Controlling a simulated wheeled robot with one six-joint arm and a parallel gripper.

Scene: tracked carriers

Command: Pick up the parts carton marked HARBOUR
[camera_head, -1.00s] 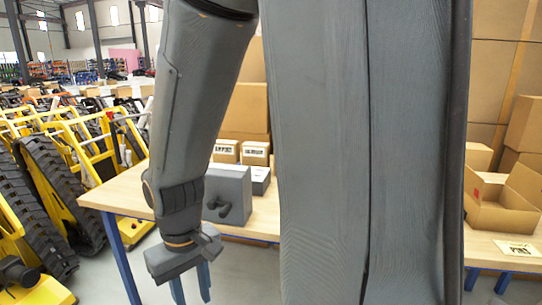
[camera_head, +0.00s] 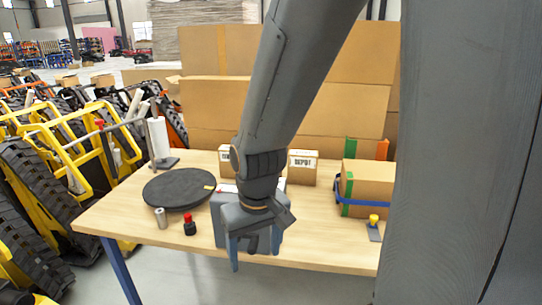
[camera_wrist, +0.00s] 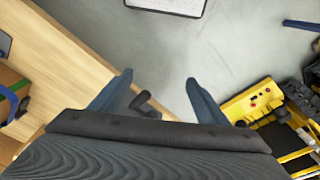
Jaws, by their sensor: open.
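Two small parts cartons stand at the back of the table. The right carton (camera_head: 303,167) has a white label that seems to read DEPOT. The left carton (camera_head: 224,160) is partly hidden by my arm and its label cannot be read. I cannot make out the word HARBOUR on anything. My gripper (camera_head: 256,250) is open and empty, fingers pointing down, in front of the cartons and a grey box-shaped device (camera_head: 219,218). In the wrist view my gripper (camera_wrist: 158,78) has its fingers apart over grey floor beside the table edge.
The wooden table (camera_head: 135,222) holds a black disc (camera_head: 178,189), a red-topped item (camera_head: 189,226), a small cylinder (camera_head: 161,218) and a strapped carton (camera_head: 372,181) at right. Large cartons (camera_head: 340,105) stack behind. Yellow tracked carriers (camera_head: 60,140) stand at left.

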